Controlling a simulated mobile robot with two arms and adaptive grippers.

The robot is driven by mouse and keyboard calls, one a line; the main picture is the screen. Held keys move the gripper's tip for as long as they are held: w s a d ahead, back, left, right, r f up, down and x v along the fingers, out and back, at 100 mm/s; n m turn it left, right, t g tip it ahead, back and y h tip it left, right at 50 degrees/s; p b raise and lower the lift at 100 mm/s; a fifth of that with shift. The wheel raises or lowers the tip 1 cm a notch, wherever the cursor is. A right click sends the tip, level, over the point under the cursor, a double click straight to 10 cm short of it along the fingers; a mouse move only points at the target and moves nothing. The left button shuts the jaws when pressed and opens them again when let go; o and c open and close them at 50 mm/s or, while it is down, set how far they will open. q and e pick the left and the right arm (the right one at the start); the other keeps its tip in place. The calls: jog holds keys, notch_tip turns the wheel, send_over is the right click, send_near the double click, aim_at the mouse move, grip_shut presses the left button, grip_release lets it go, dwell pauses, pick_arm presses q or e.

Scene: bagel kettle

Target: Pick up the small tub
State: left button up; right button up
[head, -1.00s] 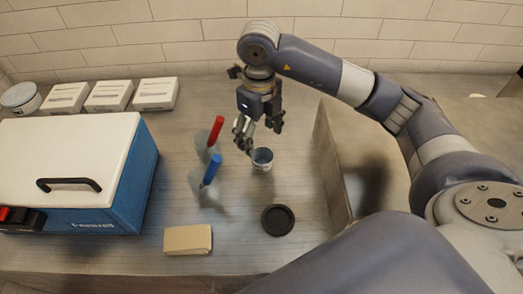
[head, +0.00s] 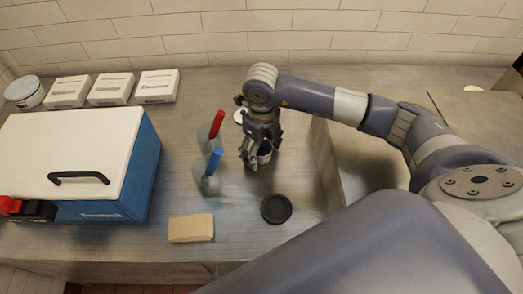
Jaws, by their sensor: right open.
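The small tub (head: 265,152) is a small round light-coloured cup with a dark inside, upright on the counter. My right gripper (head: 257,158) is right over it, pointing down, with its fingers open at the tub's near and left side. The gripper hides part of the tub, and I cannot tell whether a finger touches it. A black round lid or disc (head: 276,208) lies flat on the counter in front of the tub. My left gripper is not in view.
Clear bottles with a red top (head: 216,124) and a blue top (head: 213,160) stand just left of the gripper. A tan block (head: 191,228) lies in front. A blue and white box (head: 80,165), white cartons (head: 109,88) and a round tub (head: 24,91) are left. A raised block stands right.

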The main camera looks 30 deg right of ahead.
jog(key=c, duration=0.9)
jog(key=shift+o, duration=0.2)
jog(key=shift+r+b, duration=0.35)
jog(key=shift+r, duration=0.1)
notch_tip(320, 180, up, 2)
jog(key=shift+w+r+b, duration=0.1)
jog(key=shift+r+b, duration=0.15)
jog(key=shift+b, duration=0.5)
jog(key=s+b, duration=0.1)
jog(key=s, duration=0.4)
jog(key=s+r+b, duration=0.1)
jog(key=s, duration=0.4)
jog(key=s+b, duration=0.2)
jog(key=s, duration=0.2)
jog(key=shift+s+d+r, duration=0.15)
jog(key=shift+s, duration=0.25)
jog(key=shift+s+r, duration=0.2)
jog(key=shift+s, duration=0.55)
